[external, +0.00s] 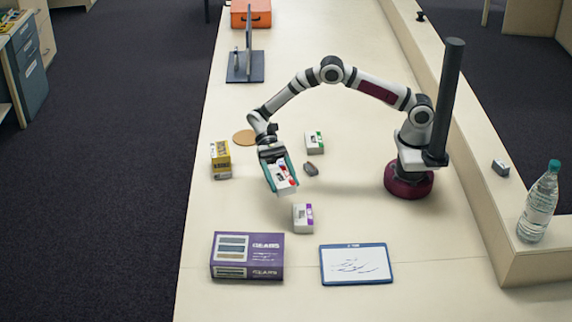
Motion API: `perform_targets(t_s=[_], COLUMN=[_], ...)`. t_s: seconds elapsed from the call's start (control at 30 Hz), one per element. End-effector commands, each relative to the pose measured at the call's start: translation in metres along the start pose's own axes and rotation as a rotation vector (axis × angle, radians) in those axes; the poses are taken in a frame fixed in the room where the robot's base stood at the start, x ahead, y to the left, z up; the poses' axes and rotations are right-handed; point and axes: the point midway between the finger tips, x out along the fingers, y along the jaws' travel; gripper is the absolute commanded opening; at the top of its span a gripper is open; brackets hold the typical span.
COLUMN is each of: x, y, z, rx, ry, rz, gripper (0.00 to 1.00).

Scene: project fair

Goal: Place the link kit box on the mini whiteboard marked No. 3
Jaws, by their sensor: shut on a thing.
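My gripper (279,172) is shut on a small white box with red markings (282,179), held between its teal-edged fingers, tilted and apparently above the table. Two similar white boxes stand on the table: one with green markings (315,143) behind and right of the gripper, one with purple markings (303,217) in front of it. The lettering is too small to show which is the link kit box.
A purple GEARS box (247,256) lies left of the whiteboard. A yellow box (221,160), a round cork mat (243,137) and a small dark object (310,169) are near the gripper. A bottle (538,202) stands on the right ledge. The table right of the purple-marked box is clear.

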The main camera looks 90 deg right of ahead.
Motion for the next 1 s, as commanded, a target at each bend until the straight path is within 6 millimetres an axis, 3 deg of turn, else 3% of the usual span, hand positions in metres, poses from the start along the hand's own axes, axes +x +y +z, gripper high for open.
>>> perform_targets(t_s=[0.1, 0.2, 0.4, 0.53, 0.7, 0.8, 0.93, 1.0], x=[0.063, 0.102, 0.139, 0.169, 0.230, 0.257, 0.275, 0.282], y=[0.031, 0.062, 0.101, 0.111, 0.118, 0.121, 0.122, 0.122], z=[0.031, 0.050, 0.069, 0.067, 0.057, 0.053, 0.048, 0.035], rx=[-0.065, -0.112, -0.164, -0.170, -0.168, -0.169, -0.168, -0.166], ry=[0.000, -0.001, -0.004, -0.005, -0.005, -0.004, -0.004, -0.003], rz=[0.158, 0.271, 0.393, 0.413, 0.412, 0.410, 0.405, 0.405], gripper=[0.14, 0.14, 0.14, 0.14, 0.14, 0.14, 0.14, 0.14])
